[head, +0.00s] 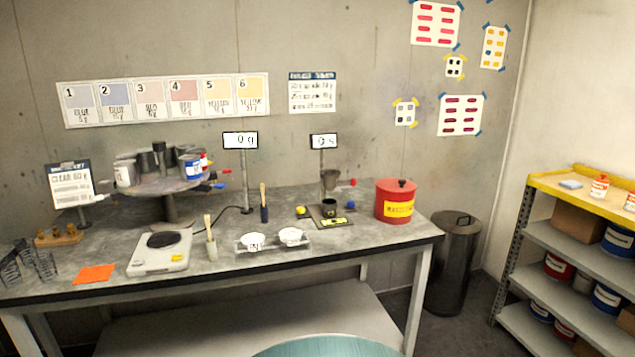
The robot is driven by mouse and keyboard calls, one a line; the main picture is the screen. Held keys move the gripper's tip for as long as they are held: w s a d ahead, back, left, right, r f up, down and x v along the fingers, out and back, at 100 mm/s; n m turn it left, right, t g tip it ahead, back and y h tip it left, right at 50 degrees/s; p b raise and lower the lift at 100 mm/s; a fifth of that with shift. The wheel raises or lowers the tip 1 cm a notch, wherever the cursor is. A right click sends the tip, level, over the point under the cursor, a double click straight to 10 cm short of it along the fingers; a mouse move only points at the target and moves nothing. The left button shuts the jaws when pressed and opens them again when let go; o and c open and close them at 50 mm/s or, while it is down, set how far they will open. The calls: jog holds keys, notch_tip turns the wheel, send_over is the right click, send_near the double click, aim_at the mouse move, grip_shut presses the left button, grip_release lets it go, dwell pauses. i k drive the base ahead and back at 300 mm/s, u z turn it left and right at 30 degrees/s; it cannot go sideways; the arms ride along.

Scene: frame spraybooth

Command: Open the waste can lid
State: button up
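A red can (395,206) with a yellow label stands upright at the right end of the workbench in the head view. Its red lid (396,185) has a small dark knob and sits flat on top, closed. The label's writing is too small to read surely. My gripper is not in view, and nothing touches either container.
The grey workbench (330,247) holds a scale (160,254), two white cups (290,235), a dispensing stand (328,200) left of the red can, and a round rack of tins (165,185). A shelf (575,245) with cans stands at right. Floor shows between bench and shelf.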

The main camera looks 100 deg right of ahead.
aim_at(393, 185)
jog(key=z, duration=3.4)
jog(key=k, duration=0.5)
jog(key=z, duration=0.45)
jog(key=i, duration=0.85)
jog(key=z, duration=0.85)
jog(key=i, duration=1.25)
jog(key=u, duration=0.95)
jog(key=i, duration=0.8)
jog(key=u, duration=0.85)
